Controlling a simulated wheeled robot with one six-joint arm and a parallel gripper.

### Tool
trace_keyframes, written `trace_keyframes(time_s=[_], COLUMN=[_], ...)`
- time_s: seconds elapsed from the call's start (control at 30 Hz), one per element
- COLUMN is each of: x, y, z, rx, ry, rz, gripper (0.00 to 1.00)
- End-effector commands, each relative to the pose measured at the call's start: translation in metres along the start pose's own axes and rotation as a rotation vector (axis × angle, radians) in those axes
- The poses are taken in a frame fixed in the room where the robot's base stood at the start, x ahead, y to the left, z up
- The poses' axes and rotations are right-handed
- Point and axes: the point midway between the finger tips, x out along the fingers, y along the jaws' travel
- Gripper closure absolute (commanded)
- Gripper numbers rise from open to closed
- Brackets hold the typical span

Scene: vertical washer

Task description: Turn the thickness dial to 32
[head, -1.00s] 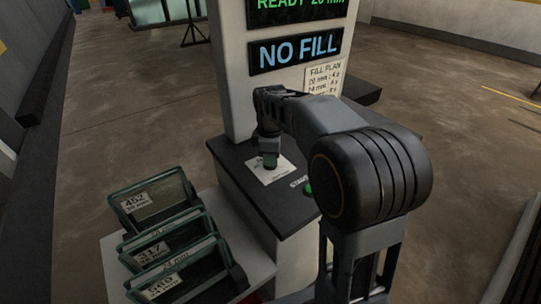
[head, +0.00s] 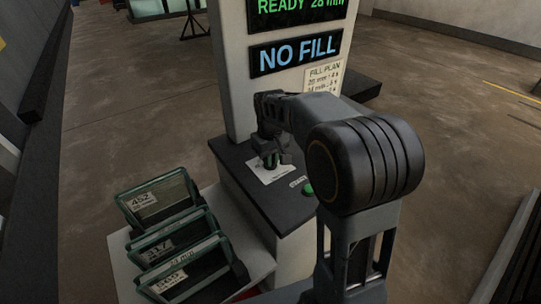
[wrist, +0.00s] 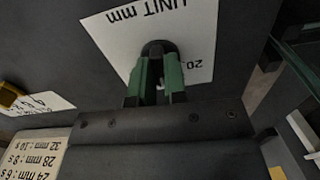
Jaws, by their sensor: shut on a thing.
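The thickness dial (wrist: 158,47) is a dark knob on a white card (wrist: 112,35) printed "UNIT mm" in the wrist view. My gripper (wrist: 157,75) has its two green fingers closed around the knob from both sides. In the head view my gripper (head: 271,160) points down at the dial card (head: 268,174) on the dark counter, and the knob is mostly hidden by the fingers. The green display (head: 297,7) reads READY and what looks like 28 mm. Most of the dial's numbers are hidden; a "20" shows on the card's right in the wrist view.
A blue NO FILL display (head: 296,52) and a fill plan sheet (head: 322,78) are on the white column. A green button (head: 308,188) sits on the counter near my arm. Labelled glass panes (head: 158,201) stand in racks at the lower left.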

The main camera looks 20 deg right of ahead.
Motion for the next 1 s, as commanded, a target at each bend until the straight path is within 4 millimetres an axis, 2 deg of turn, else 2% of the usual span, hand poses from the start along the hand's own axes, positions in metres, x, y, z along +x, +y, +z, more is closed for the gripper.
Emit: trace_keyframes(time_s=[0.6, 1.0], x=[-0.0023, -0.0022], y=[0.0005, 0.0006], z=[-0.0009, -0.0010], rx=[0.581, 0.867], ry=[0.005, 0.006], rz=[0.001, 0.000], gripper=[1.00, 1.00])
